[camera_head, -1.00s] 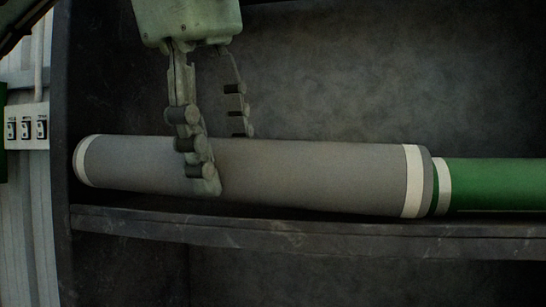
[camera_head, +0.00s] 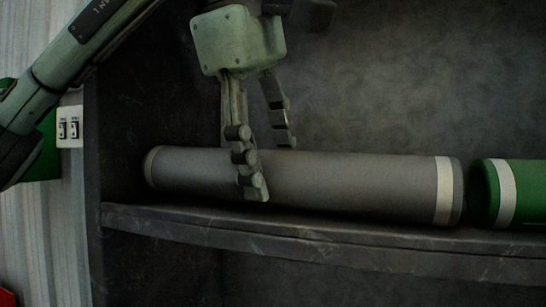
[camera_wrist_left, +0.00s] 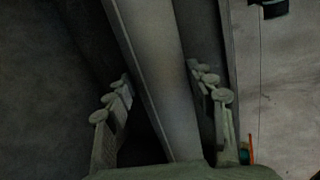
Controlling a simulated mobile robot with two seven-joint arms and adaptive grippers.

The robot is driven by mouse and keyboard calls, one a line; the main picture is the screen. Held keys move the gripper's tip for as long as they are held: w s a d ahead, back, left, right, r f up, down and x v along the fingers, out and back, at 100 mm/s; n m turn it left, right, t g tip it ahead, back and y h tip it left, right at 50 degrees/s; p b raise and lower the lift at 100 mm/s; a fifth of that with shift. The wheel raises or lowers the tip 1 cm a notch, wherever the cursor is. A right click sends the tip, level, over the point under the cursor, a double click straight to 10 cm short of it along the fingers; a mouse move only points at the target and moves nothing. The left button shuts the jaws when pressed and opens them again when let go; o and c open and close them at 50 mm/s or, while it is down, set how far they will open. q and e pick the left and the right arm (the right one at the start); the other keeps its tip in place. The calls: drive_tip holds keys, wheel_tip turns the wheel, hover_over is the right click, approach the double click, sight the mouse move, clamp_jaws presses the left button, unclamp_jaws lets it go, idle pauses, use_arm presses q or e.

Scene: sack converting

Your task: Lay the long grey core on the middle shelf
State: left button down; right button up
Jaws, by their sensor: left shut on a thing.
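The long grey core (camera_head: 350,186), with pale bands near its ends, lies level along the dark shelf (camera_head: 300,240), behind its front edge. I cannot tell whether its underside touches the board. My left gripper (camera_head: 267,172) comes down from above and is shut on the core left of its middle, one finger in front and one behind. In the left wrist view the core (camera_wrist_left: 165,70) runs between the two fingers. My right gripper is not in view.
A green core (camera_head: 535,190) with a white band lies to the right on the same shelf, with a narrow dark gap between. A dark side panel (camera_head: 95,180) closes the left end. A switch plate (camera_head: 69,127) is on the wall beyond it.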

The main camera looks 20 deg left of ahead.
use_arm(q)
drive_tip(key=c, duration=0.6)
unclamp_jaws()
drive_tip(key=shift+o, duration=0.2)
drive_tip(key=v, duration=1.2)
drive_tip(key=shift+r, duration=0.2)
drive_tip(key=shift+f, duration=0.1)
